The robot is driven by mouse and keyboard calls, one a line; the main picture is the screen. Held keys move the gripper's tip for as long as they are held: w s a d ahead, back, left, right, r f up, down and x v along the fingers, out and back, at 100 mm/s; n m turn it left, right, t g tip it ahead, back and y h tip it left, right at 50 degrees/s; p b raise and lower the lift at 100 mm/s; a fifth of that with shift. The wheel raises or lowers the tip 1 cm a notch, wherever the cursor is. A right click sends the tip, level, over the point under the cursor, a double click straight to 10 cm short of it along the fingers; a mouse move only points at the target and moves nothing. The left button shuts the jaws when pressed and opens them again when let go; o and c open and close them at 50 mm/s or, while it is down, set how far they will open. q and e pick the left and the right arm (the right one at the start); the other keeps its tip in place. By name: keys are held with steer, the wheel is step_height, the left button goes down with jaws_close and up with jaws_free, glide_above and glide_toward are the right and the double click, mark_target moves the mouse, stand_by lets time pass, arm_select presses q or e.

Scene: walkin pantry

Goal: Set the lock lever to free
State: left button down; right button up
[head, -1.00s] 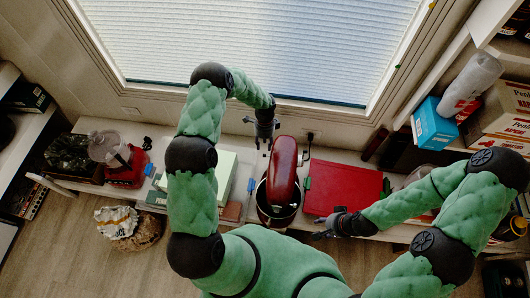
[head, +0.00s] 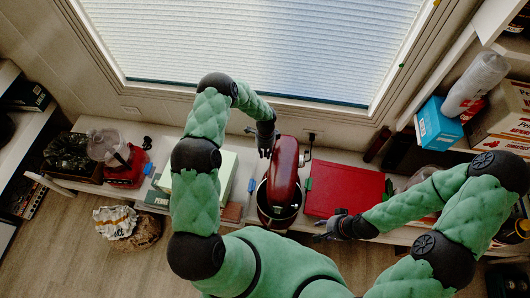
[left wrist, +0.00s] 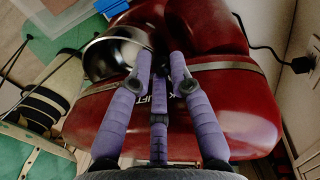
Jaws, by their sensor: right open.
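The red stand mixer (head: 285,175) stands on the counter below the window, its steel bowl (head: 262,195) at the near end. In the left wrist view its red body (left wrist: 235,115) fills the middle, with a metal band and the bowl (left wrist: 112,58). I cannot make out the lock lever. My left gripper (head: 265,150) is beside the upper left of the mixer head; its purple fingers (left wrist: 160,62) are extended and apart over the mixer. Contact cannot be told. My right gripper (head: 322,227) is open and empty at the front edge of the red box.
A red box (head: 345,188) lies right of the mixer. A pale green box (head: 222,172) stands left of it, partly behind my left arm. A black cord runs to a wall plug (left wrist: 300,65). Shelves with a blue box (head: 438,125) are at right.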

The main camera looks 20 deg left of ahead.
arm_select(q)
steer(key=shift+s+d+p, duration=0.15)
steer(key=shift+s+p, duration=0.05)
steer(key=shift+s, duration=0.4)
steer(key=shift+s+d+p, duration=0.15)
steer(key=shift+s, duration=0.45)
steer(key=c, duration=1.2)
jaws_free()
steer(key=shift+r, duration=0.15)
step_height(320, 180, up, 12)
steer(key=w, duration=0.1)
steer(key=shift+w+a+f, duration=0.2)
steer(key=shift+w+a, duration=0.1)
steer(key=shift+w, duration=0.1)
